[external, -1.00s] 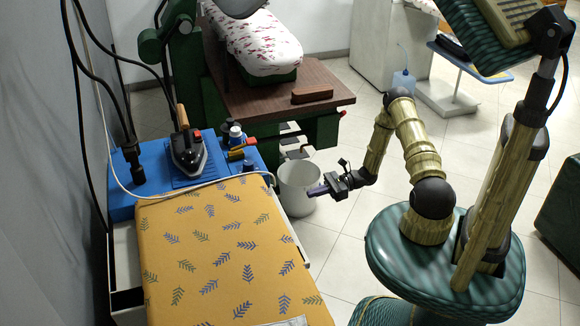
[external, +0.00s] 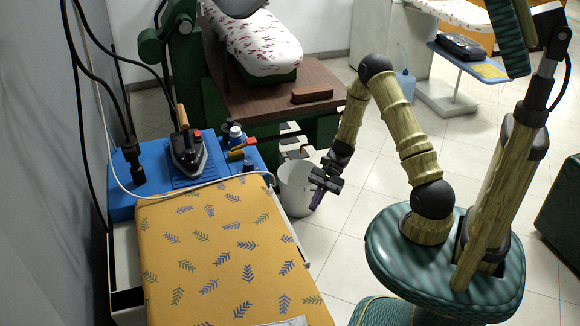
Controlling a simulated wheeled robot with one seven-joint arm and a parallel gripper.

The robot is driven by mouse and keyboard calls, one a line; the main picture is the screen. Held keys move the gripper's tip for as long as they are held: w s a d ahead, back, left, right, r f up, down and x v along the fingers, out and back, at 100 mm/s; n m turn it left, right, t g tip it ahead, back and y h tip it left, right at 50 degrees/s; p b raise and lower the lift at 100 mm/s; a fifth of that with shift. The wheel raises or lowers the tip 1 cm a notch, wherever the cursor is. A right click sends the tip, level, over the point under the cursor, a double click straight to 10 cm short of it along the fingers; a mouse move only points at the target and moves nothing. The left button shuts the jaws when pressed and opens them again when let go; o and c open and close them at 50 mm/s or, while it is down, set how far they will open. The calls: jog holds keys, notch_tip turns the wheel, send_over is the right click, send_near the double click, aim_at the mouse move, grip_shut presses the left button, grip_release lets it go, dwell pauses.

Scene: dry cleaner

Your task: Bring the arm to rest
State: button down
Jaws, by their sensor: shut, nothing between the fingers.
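My gripper (external: 317,198) is shut and empty. Its fingers point down, just in front of the right side of a white bucket (external: 294,187) on the floor, as seen in the external view. From this angle I cannot tell how far apart the two are. My arm is bent, with its elbow raised high and its forearm hanging down to the gripper.
The ironing board with a yellow leaf-patterned cover (external: 225,250) is left of my gripper. An iron (external: 187,150) stands on the blue end (external: 125,205). A brown table (external: 240,103) with a wooden block (external: 312,94) is behind. Tiled floor between bucket and base is clear.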

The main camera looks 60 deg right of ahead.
jog(key=s+a+r+n+t+h, duration=0.1)
jog(key=s+a+r+n+h, duration=0.25)
jog(key=r+n+h, duration=0.4)
jog(key=s+a+r+n+h, duration=0.2)
jog(key=a+r+n+h, duration=0.2)
jog(key=r+n, duration=0.5)
jog(key=w+p+v, duration=0.3)
jog(key=p+v, duration=1.1)
jog(key=p, duration=0.1)
jog(key=shift+d+r+n+p, duration=0.3)
jog(key=shift+r+n+p, duration=0.05)
jog(key=shift+r, duration=0.05)
dwell(0.5)
